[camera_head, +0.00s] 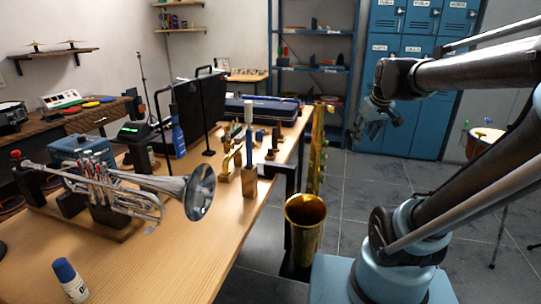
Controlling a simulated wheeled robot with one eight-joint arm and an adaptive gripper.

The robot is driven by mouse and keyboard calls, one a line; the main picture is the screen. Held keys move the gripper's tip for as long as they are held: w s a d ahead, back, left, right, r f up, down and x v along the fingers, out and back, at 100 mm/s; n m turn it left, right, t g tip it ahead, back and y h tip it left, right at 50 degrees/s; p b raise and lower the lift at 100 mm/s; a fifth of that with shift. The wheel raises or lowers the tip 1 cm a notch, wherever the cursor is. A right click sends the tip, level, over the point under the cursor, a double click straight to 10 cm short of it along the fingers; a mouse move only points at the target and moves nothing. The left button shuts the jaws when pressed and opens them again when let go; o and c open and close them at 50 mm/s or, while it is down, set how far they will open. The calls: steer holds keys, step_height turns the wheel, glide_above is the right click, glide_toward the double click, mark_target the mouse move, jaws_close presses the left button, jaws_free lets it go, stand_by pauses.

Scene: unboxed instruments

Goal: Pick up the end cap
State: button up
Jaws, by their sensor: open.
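I cannot make out for certain which thing is the end cap; several small pieces on the workbench (215,235) are too small to name. Wooden blocks stand near the bench's right edge, one of them a tall block (250,181) with a pale upright piece on it. A small white bottle with a blue cap (70,281) stands at the near left of the bench. My gripper (368,128) is open and empty. It is raised over the floor to the right of the bench, apart from everything on it.
A silver trumpet (130,190) lies on a wooden stand at the left of the bench. A brass horn bell (305,222) rises beside the bench's right edge. Blue lockers (415,70) and a shelf (315,70) stand behind. The bench's near middle is clear.

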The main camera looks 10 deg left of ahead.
steer(key=w+a+r+n+g+y, duration=0.1)
steer(key=w+a+r+n+g, duration=0.2)
steer(key=a, duration=0.4)
steer(key=w+a+r+n, duration=0.2)
steer(key=a+n, duration=0.4)
steer(key=a, duration=0.1)
steer(key=n+g, duration=0.4)
steer(key=n, duration=0.5)
glide_toward(270, 153)
steer(key=x, duration=0.5)
steer(key=w+x, duration=0.1)
steer(key=x, duration=0.2)
steer(key=shift+a, duration=0.1)
steer(key=c, duration=0.7)
